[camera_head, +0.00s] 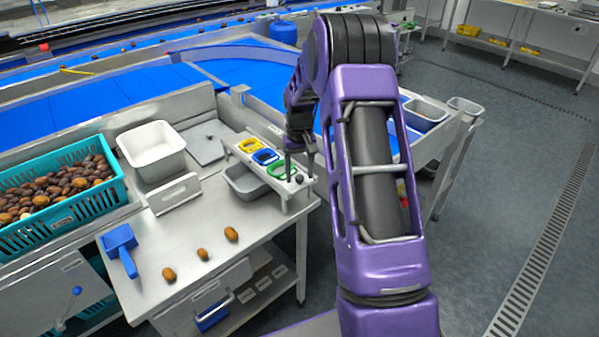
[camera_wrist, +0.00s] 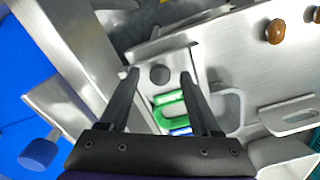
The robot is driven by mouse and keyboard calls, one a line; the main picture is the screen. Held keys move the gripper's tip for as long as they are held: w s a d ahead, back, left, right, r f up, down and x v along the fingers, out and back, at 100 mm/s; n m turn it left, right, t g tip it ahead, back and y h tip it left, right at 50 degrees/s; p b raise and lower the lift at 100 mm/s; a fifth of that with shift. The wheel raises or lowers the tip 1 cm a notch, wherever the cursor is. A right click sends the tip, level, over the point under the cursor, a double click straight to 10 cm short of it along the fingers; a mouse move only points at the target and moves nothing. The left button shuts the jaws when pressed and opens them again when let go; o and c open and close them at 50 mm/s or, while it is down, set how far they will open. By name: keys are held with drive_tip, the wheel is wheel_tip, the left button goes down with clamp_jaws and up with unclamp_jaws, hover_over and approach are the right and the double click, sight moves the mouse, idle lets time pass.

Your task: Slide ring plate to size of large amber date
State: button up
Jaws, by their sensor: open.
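The ring plate (camera_head: 280,187) is a pale metal strip with a yellow, a blue and a green ring (camera_head: 280,169), raised over the table's right side. A dark round knob (camera_wrist: 159,74) sits at its near end. My gripper (camera_wrist: 158,72) is open, with one finger on each side of the knob; I cannot tell whether they touch it. Three brown to amber dates lie apart in a slanting row on the table: a near one (camera_head: 169,274), a middle one (camera_head: 202,254) and a far one (camera_head: 231,234). Which is the large amber date is unclear. Two dates show in the wrist view (camera_wrist: 275,31).
A grey metal tub (camera_head: 243,185) sits beside and partly under the plate. A white tub (camera_head: 152,150), an upright metal bracket (camera_head: 175,193) and a blue scoop-like tool (camera_head: 120,243) stand on the table. A teal crate (camera_head: 62,215) of dates is at left. The front tabletop is mostly clear.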

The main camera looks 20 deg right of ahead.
clamp_jaws()
idle(1.3)
